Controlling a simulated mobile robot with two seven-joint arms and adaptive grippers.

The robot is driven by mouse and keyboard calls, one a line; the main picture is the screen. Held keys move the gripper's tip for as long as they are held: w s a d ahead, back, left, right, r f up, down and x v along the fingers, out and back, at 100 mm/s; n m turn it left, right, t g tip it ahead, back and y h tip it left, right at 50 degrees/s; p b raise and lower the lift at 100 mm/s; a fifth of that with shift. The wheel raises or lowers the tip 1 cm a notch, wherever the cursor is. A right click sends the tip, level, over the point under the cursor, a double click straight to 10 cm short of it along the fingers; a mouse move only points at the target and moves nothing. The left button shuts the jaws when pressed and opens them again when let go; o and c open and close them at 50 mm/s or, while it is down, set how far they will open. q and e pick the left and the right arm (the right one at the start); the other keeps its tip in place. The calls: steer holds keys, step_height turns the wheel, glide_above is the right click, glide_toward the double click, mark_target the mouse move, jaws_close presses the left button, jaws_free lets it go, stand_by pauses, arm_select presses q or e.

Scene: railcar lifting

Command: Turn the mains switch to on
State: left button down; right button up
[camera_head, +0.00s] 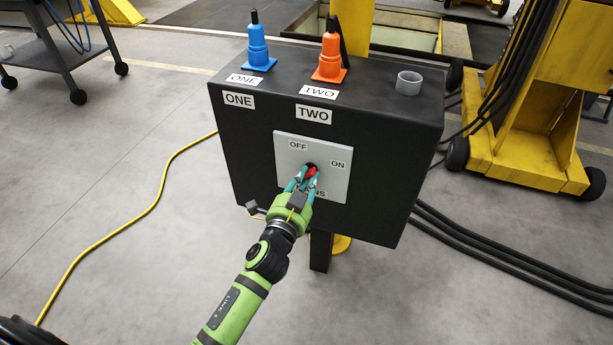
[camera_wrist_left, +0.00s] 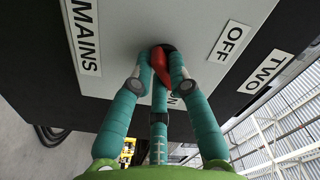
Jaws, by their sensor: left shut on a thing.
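The red mains switch handle (camera_head: 312,171) sits at the middle of a light grey plate (camera_head: 330,185) on the front of a black box. The plate reads OFF at the upper left, ON at the right and MAINS below, partly hidden by my gripper. My left gripper (camera_head: 306,173), green with teal fingers, is shut on the handle. In the left wrist view the red handle (camera_wrist_left: 161,68) shows between the fingers (camera_wrist_left: 160,65), and the ON label is mostly hidden behind them. I cannot tell exactly which label the handle points to. My right gripper is not in view.
On the box top (camera_head: 385,108) stand a blue plug-like piece (camera_head: 257,50) labelled ONE, an orange one (camera_head: 330,60) labelled TWO, and a grey cup (camera_head: 408,83). A yellow cable (camera_head: 150,208) and black cables (camera_head: 510,265) lie on the floor. Yellow machinery (camera_head: 540,110) stands right.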

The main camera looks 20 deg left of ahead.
arm_select(q)
steer(key=shift+m, duration=1.1)
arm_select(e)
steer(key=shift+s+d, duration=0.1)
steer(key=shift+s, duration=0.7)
arm_select(q)
steer(key=c, duration=1.2)
jaws_free()
steer(key=shift+s, duration=0.1)
steer(key=s, duration=1.1)
steer(key=shift+s+a, duration=0.25)
steer(key=shift+s, duration=0.15)
